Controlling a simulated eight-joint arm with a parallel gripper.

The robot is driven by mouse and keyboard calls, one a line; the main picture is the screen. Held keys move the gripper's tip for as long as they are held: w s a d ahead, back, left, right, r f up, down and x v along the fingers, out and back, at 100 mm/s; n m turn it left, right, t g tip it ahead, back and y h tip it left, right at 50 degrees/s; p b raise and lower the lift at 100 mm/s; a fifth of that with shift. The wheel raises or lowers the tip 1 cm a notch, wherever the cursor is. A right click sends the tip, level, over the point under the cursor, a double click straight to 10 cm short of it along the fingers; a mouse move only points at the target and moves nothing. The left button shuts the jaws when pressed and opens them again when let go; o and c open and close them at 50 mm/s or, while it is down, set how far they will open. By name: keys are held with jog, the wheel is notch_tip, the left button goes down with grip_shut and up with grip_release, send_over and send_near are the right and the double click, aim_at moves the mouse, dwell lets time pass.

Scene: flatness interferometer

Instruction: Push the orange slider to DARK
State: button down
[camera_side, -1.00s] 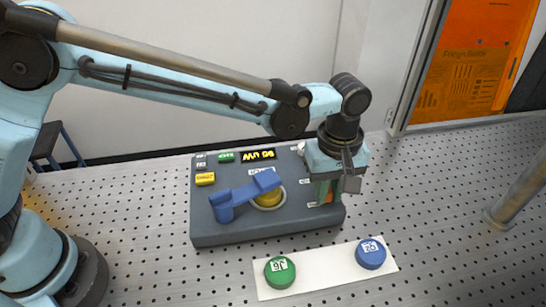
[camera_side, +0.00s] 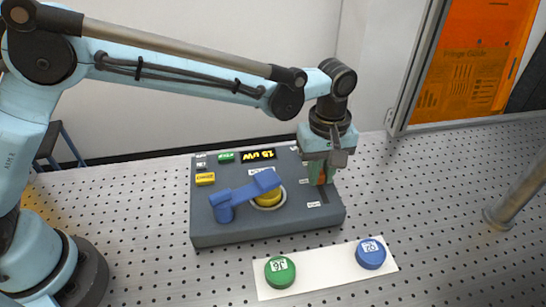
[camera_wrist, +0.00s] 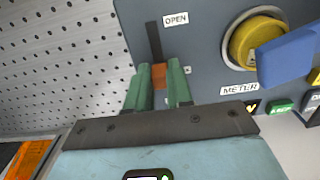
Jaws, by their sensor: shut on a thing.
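The orange slider (camera_side: 321,179) sits in a dark slot (camera_side: 323,195) at the right side of the grey instrument box (camera_side: 270,226). My gripper (camera_side: 320,181) is shut on the slider, its green fingers on either side. In the wrist view the slider (camera_wrist: 159,76) shows between the fingertips (camera_wrist: 165,84). The bare slot (camera_wrist: 154,42) runs from it toward the label OPEN (camera_wrist: 175,19). The slot's other end is hidden behind my fingers, and I see no readable DARK label.
A blue lever (camera_side: 247,189) reaches over the yellow round knob (camera_side: 268,199). A lit display (camera_side: 258,155) is at the box's back. A green puck (camera_side: 280,271) and a blue puck (camera_side: 370,254) rest on a white strip (camera_side: 325,269) in front.

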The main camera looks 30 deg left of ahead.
jog(key=c, duration=1)
grip_release()
jog(key=shift+w+a, duration=0.15)
jog(key=shift+w, duration=0.05)
notch_tip(320, 180, up, 12)
